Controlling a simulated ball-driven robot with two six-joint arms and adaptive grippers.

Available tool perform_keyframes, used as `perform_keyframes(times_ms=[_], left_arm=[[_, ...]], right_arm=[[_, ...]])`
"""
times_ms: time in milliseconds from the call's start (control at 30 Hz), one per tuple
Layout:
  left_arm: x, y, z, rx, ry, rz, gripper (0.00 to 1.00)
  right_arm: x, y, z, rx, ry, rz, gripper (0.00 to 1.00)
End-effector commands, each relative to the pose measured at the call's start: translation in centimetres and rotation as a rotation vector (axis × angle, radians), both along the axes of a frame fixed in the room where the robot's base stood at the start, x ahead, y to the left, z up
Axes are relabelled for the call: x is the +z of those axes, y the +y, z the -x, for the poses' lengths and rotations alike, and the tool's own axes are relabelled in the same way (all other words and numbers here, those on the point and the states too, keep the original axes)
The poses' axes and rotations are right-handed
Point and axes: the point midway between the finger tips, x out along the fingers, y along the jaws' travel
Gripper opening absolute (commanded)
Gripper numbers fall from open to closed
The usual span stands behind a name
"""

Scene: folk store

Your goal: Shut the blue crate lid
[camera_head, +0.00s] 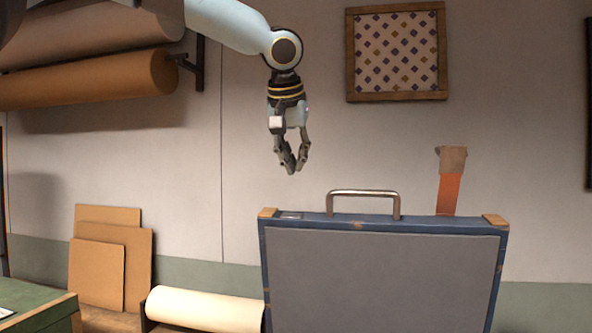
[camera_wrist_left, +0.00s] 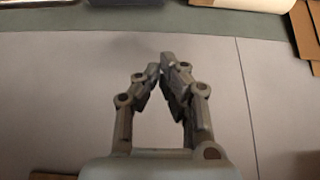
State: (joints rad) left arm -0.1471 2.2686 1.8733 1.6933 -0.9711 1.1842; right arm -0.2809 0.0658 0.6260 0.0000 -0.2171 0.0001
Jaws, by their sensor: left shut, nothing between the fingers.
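The blue crate lid (camera_head: 383,280) stands upright in the head view, its grey inner panel framed in blue with tan corners. A metal handle (camera_head: 363,192) rises from its top edge. The crate's body is out of view below. My left gripper (camera_head: 291,170) hangs above and left of the handle, fingers pointing down. Its fingertips are together and empty, apart from the lid. The left wrist view shows the same shut fingers (camera_wrist_left: 161,68) in front of the wall. My right gripper is not in view.
An orange strip with a brown top (camera_head: 450,190) shows behind the lid's right side. A cream roll (camera_head: 205,308) and leaning brown boards (camera_head: 110,260) are at lower left. Large rolls (camera_head: 90,82) hang on the wall at upper left. A green surface (camera_head: 35,300) is at bottom left.

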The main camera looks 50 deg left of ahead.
Motion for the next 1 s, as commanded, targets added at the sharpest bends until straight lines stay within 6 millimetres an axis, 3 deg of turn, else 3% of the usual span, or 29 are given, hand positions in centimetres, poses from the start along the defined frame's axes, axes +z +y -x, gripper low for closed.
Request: perform_keyframes(times_ms=[200, 367, 600, 1000], left_arm=[[-4.1, 1.6, -1.7, 0.002, 0.007, 0.001, 0.0], [-7.0, 2.7, -3.0, 0.0, 0.007, 0.0, 0.0], [-7.5, 0.6, -0.7, -0.002, 0.002, 0.004, 0.0], [-7.8, 0.1, 0.0, -0.001, 0.001, 0.002, 0.0]], right_arm=[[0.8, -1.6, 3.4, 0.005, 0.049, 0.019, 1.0], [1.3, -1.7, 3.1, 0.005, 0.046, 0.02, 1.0], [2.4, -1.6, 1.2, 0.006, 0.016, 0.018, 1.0], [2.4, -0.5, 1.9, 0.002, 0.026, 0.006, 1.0]])
